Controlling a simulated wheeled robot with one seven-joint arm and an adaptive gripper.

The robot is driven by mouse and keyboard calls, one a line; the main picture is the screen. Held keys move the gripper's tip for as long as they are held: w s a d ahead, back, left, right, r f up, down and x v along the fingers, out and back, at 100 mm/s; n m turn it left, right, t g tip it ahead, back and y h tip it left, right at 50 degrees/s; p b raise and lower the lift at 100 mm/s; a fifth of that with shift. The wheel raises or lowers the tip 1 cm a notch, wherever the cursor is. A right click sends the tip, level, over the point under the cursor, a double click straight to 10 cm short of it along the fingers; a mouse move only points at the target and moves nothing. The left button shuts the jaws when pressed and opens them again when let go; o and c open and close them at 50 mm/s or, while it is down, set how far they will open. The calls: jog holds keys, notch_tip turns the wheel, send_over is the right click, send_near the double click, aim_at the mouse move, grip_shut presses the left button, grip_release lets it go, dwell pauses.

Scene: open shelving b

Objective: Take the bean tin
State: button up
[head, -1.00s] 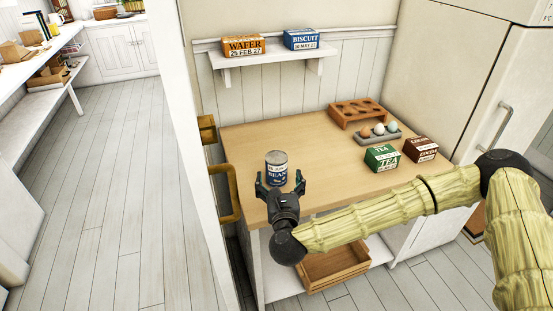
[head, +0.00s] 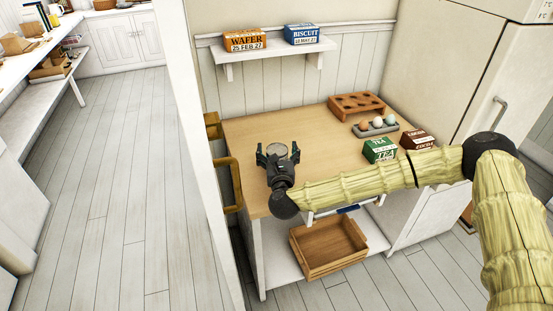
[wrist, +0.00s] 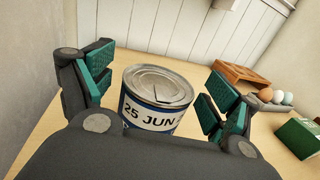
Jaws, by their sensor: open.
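The bean tin (wrist: 155,98) stands upright on the wooden worktop (head: 240,140), with a silver lid and a white label band reading "25 JUN" above blue. In the head view my gripper (head: 278,153) covers most of the tin, and only its lid (head: 277,149) shows clearly. My gripper (wrist: 158,98) is open, with one green-padded finger on each side of the tin. In the wrist view a gap shows between the tin and each finger. The tin's lower part is hidden behind the gripper's body.
A green tea box (head: 379,150), a brown cocoa box (head: 416,141), an egg tray (head: 376,127) and a wooden holed rack (head: 357,106) stand to the right. A wall shelf (head: 270,51) holds wafer and biscuit boxes. A wooden crate (head: 330,249) sits below. A brass handle (head: 229,183) is at left.

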jog(key=shift+w, duration=0.2)
jog(key=shift+c, duration=0.5)
jog(key=c, duration=1.7)
jog(key=shift+c, duration=0.7)
jog(key=shift+r, duration=0.15)
